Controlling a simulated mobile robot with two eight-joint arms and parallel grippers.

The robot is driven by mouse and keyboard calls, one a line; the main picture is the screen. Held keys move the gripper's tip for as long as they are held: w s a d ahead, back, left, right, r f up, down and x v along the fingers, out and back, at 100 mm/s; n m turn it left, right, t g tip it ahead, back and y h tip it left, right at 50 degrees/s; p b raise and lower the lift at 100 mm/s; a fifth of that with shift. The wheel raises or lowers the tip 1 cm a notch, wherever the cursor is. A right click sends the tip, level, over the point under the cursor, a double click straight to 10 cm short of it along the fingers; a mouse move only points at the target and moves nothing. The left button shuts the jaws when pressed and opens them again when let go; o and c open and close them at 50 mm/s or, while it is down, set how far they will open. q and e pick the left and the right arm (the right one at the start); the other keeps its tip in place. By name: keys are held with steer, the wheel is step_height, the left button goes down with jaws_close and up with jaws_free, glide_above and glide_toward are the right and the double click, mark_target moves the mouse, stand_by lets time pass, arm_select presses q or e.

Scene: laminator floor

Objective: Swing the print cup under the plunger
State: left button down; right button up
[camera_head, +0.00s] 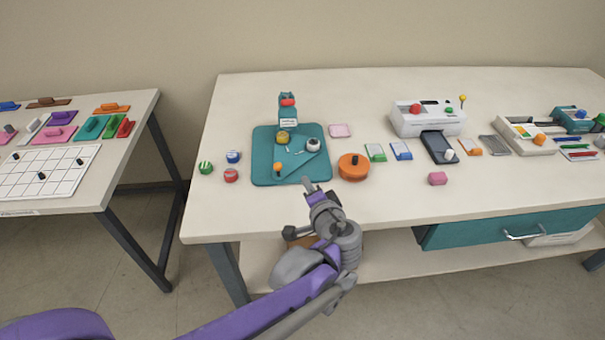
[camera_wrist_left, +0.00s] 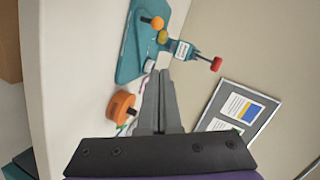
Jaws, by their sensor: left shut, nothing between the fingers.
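The teal press (camera_head: 262,176) stands on the table, with an upright post (camera_head: 287,112) topped in red at its back. A yellow round part (camera_head: 283,138) sits low at the post, and a grey-white cup (camera_head: 313,144) sits to its right. A small orange knob (camera_head: 277,167) stands near the front left of the base. I cannot tell for certain which round part is the print cup. My left gripper (camera_head: 308,184) is shut and empty, just off the base's front edge. In the left wrist view its fingers (camera_wrist_left: 160,75) point toward the press, partly covering it. My right gripper is out of view.
An orange round tool (camera_head: 352,167) with a dark knob stands right of the press, close to my gripper. A red piece (camera_head: 231,175), a blue piece (camera_head: 233,156) and a green piece (camera_head: 206,167) lie to the left. A white laminator (camera_head: 428,118) stands at the back right.

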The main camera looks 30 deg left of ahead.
arm_select(q)
steer(key=x, duration=1)
steer(key=shift+s+a+f+b, duration=0.1)
steer(key=shift+b, duration=0.25)
steer(key=shift+s+a+f, duration=0.1)
steer(key=shift+a+f, duration=0.2)
steer(key=shift+a, duration=0.25)
steer(key=shift+a+f, duration=0.25)
steer(key=shift+a, duration=0.3)
steer(key=shift+a+f, duration=0.3)
steer(key=shift+a, duration=0.2)
steer(key=shift+s+a, duration=0.25)
steer(key=shift+a, duration=0.55)
steer(key=shift+s+a, duration=0.2)
steer(key=shift+a, duration=0.55)
steer(key=shift+d, duration=0.1)
